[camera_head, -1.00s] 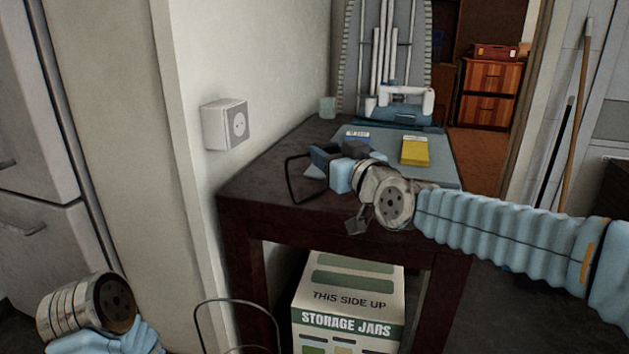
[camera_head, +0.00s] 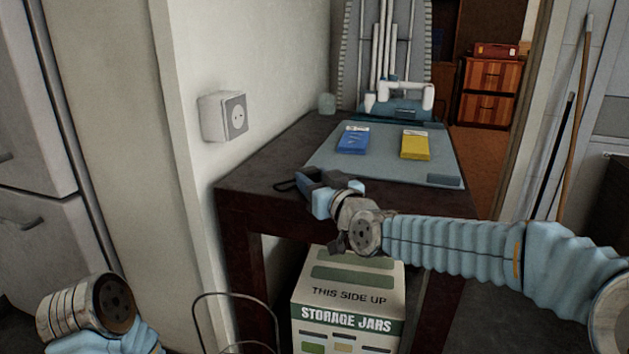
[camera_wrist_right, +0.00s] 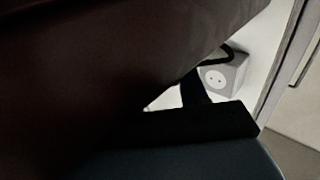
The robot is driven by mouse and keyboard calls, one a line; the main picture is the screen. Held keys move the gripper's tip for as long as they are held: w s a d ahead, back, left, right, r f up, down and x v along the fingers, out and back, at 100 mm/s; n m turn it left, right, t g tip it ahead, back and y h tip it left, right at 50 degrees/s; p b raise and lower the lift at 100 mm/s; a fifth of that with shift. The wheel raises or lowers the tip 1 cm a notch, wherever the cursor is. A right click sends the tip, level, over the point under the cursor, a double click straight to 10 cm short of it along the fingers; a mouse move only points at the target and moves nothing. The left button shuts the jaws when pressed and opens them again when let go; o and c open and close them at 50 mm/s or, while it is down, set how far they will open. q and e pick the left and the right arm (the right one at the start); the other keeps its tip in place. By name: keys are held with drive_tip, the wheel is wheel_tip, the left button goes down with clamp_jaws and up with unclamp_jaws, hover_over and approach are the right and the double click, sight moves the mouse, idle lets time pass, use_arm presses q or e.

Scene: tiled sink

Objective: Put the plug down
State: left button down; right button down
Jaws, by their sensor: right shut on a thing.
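My right gripper (camera_head: 308,182) is at the near left edge of the dark table (camera_head: 250,185), with its fingers pointing left and toward the wall. It is shut on the plug, which is mostly hidden by the fingers. A small loop of the plug's black cord (camera_head: 284,186) shows at the fingertips, and a dark cord also shows in the right wrist view (camera_wrist_right: 230,51). The wall socket (camera_head: 236,117) is empty, up and left of the gripper; it also shows in the right wrist view (camera_wrist_right: 216,78). My left arm shows at lower left, its fingers out of frame.
A blue box (camera_head: 353,140) and a yellow box (camera_head: 415,145) lie on a grey-blue mat (camera_head: 330,160). A glass (camera_head: 327,104) and a white-and-blue appliance (camera_head: 400,103) stand behind. A storage jars carton (camera_head: 347,292) is under the table.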

drive_tip(key=shift+f+b, duration=0.5)
drive_tip(key=shift+f, duration=0.1)
drive_tip(key=c, duration=0.6)
unclamp_jaws()
drive_tip(key=shift+f, duration=0.2)
drive_tip(key=shift+r+p, duration=0.35)
drive_tip(key=shift+p, duration=0.1)
drive_tip(key=shift+r+p, duration=0.5)
drive_tip(key=shift+p, duration=0.1)
drive_tip(key=b+v, duration=0.1)
drive_tip(key=v, duration=1.1)
